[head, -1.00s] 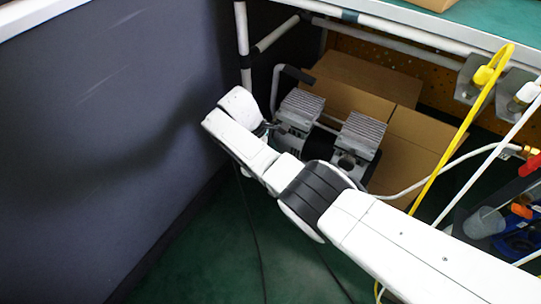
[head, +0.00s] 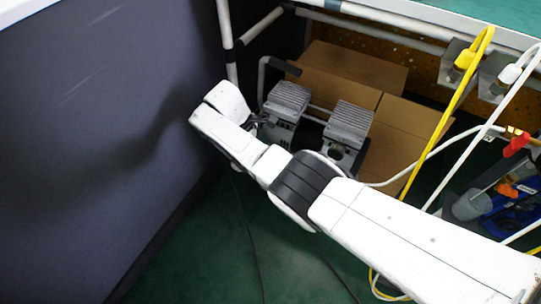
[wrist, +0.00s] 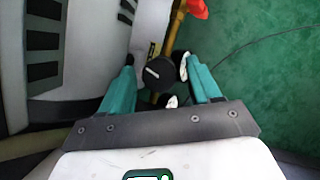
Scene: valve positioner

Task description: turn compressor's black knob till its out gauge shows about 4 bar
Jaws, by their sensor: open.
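The compressor (head: 348,124) stands under the bench in the head view, partly hidden by my arm. Its black knob (wrist: 158,73), with a white pointer line, shows in the wrist view. The knob lies between the two teal fingers of my gripper (wrist: 160,65), which is open with a gap on both sides. One small round gauge (wrist: 183,66) sits right of the knob by the right finger. Another gauge (wrist: 170,101) sits just below the knob. Both are seen at a steep angle, so no reading can be made out. The head view does not show the fingers clearly.
A dark wall panel (head: 90,130) stands left of my arm. Cardboard boxes (head: 350,66) lie behind the compressor. A brass pipe with a red part (wrist: 197,8) rises near the knob. Yellow (head: 440,125) and white hoses hang at right. Green floor is open in front.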

